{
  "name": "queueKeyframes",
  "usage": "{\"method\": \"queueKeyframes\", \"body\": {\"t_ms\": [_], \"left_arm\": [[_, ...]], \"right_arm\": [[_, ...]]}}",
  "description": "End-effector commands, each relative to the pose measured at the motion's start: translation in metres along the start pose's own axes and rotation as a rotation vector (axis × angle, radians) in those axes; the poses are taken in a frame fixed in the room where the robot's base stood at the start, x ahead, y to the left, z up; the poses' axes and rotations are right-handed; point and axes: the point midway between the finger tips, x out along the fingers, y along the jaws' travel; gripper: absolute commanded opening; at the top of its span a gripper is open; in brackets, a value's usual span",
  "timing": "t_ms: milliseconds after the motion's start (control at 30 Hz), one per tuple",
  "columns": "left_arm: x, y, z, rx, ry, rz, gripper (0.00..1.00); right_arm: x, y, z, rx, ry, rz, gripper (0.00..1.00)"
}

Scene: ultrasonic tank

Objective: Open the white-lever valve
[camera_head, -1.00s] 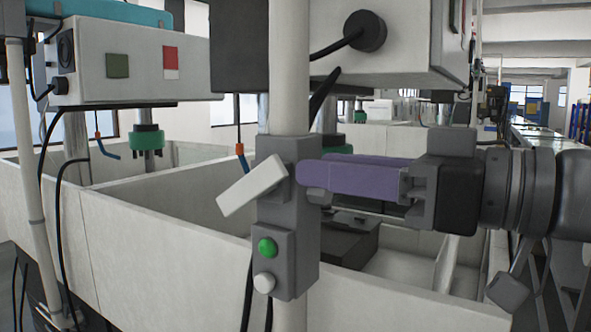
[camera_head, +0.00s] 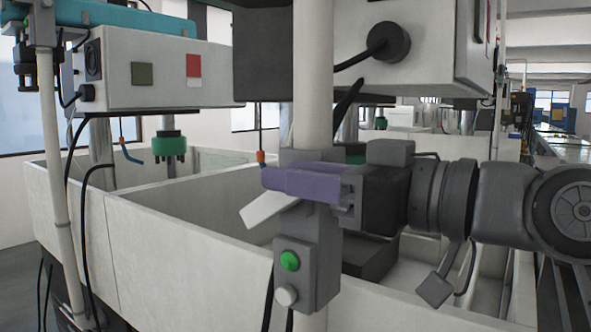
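The white lever (camera_head: 265,211) is on a grey valve box (camera_head: 308,236) mounted on a white vertical pipe. It slants down to the left, and its upper end is hidden behind my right gripper. My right gripper (camera_head: 272,179), with purple fingers and a dark body, reaches in from the right across the top of the box. Its fingertips extend left past the box, over the lever's upper part. The fingers overlap from this angle, so I cannot tell the gap between them or whether they touch the lever. My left gripper is not in view.
A green button (camera_head: 289,261) and a white button (camera_head: 285,295) are below the lever on the box. Pale tank walls (camera_head: 150,222) stand behind and to the left. A white control box (camera_head: 145,68) hangs at upper left. Black cables run nearby.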

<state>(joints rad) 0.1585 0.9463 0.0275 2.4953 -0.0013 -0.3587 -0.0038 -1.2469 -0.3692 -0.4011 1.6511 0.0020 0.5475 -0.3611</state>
Motion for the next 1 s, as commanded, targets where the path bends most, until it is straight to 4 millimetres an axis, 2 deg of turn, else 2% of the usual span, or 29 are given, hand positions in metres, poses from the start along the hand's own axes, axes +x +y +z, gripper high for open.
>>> {"method": "queueKeyframes", "body": {"t_ms": [333,733,1000], "left_arm": [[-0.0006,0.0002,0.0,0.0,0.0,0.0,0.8],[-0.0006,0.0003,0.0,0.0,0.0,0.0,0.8],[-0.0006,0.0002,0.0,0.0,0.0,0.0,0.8]], "right_arm": [[0.0052,0.0001,-0.0004,0.0,0.002,0.001,0.33],[0.0051,0.0001,-0.0003,0.0,0.001,0.001,0.0],[0.005,0.0001,-0.0003,0.001,0.001,0.001,0.0]]}}
